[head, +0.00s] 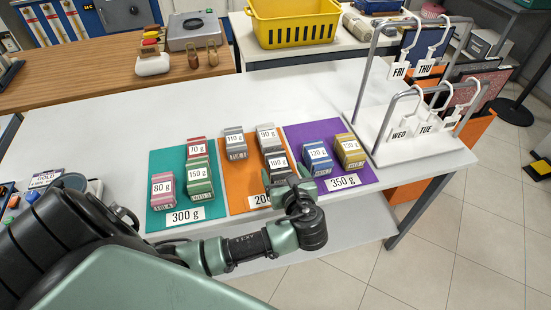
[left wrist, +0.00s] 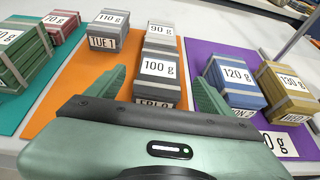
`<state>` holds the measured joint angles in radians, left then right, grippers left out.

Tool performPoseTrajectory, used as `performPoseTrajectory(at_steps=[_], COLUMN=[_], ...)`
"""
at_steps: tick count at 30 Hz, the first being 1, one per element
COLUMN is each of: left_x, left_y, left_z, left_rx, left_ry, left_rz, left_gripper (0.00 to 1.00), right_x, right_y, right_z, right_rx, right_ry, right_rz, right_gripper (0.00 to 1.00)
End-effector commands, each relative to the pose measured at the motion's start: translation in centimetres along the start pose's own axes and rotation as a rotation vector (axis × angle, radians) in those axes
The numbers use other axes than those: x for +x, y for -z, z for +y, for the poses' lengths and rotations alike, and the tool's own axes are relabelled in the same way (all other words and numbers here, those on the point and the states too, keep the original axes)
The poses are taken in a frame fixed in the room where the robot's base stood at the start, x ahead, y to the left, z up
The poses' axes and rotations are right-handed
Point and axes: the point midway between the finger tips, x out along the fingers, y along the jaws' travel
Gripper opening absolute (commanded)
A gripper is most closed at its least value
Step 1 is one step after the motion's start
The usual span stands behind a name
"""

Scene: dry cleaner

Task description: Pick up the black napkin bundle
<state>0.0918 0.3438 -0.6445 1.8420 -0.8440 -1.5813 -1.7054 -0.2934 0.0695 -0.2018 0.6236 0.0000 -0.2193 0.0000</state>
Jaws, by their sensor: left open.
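A dark grey-black bundle labelled 100 g (head: 277,163) sits on the orange mat (head: 239,203), partly hidden by my gripper in the head view. In the left wrist view the 100 g bundle (left wrist: 156,91) stands between and just beyond the fingers. My left gripper (head: 287,186) is open and empty at the near side of this bundle. Its two green fingers point at it, one to each side. Lighter grey bundles labelled 90 g (head: 266,138) and 110 g (head: 236,151) stand behind on the same mat. My right gripper is not in view.
The teal mat (head: 160,222) on the left holds pink, red and green bundles. The purple mat (head: 362,176) on the right holds a blue bundle (head: 318,160) and a yellow bundle (head: 349,151). A white rack with day tags (head: 420,142) stands further right.

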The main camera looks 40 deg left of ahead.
Motion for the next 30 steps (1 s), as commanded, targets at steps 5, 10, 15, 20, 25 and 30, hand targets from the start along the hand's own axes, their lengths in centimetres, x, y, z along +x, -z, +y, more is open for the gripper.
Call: performPoseTrajectory(at_steps=[5,10,15,20,25,30], left_x=[2.0,4.0,6.6,7.6,7.6,7.6], left_y=[0.0,0.1,0.4,0.5,0.5,0.5], left_z=[0.1,0.2,0.3,0.2,0.2,0.2], left_rx=[0.0,0.001,0.0,0.0,0.0,0.0], left_ry=[-0.003,-0.003,-0.002,0.0,0.001,0.0], left_rz=[-0.002,-0.001,-0.001,0.001,0.001,0.001], left_gripper=[0.82,0.82,0.82,0.82,0.82,0.4], right_x=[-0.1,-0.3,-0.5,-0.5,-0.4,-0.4], right_y=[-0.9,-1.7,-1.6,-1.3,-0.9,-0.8], right_z=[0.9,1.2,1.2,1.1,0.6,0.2], right_rx=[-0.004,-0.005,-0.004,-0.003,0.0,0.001], right_ry=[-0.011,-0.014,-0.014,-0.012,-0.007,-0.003], right_rz=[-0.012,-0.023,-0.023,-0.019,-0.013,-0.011], right_gripper=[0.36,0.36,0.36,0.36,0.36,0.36])
